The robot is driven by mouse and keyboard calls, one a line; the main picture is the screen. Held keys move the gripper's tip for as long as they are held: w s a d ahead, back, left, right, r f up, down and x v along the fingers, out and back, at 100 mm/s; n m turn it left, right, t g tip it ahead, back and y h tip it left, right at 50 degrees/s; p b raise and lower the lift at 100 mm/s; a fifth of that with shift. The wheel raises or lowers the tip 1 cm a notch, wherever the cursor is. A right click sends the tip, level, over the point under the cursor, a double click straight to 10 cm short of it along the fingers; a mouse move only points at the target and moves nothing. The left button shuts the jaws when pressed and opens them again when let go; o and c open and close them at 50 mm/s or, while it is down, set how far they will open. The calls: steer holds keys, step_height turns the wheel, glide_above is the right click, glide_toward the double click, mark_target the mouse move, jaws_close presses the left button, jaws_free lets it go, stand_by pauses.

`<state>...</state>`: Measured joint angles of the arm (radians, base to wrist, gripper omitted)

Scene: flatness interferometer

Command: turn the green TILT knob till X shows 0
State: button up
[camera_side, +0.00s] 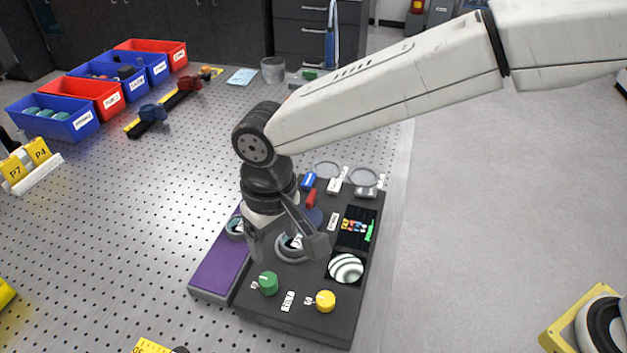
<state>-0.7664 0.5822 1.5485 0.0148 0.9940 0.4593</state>
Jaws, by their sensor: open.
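The green TILT knob (268,283) stands at the front left of the dark instrument panel (300,320). My gripper (287,252) is open and points down over the panel, behind the knob and apart from it in the picture. A round part with a pale label (291,246) shows between or behind the fingers; I cannot tell whether they touch it. A small display (357,226) at the panel's right has coloured marks and a green bar; its X reading is too small to read. A round window with curved light and dark fringes (346,268) lies below the display.
A yellow knob (325,300) stands right of the green one, with a small white label (288,301) between them. A purple pad (222,262) adjoins the panel's left. Two grey rings (363,177) lie behind. Blue and red bins (96,95) stand far left. The perforated table between is mostly clear.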

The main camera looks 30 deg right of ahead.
mark_target(268, 279)
steer(key=shift+s+a, duration=0.2)
steer(key=shift+a, duration=0.35)
steer(key=shift+s+a, duration=0.2)
steer(key=shift+a, duration=0.3)
steer(key=shift+f, duration=3.85)
jaws_close()
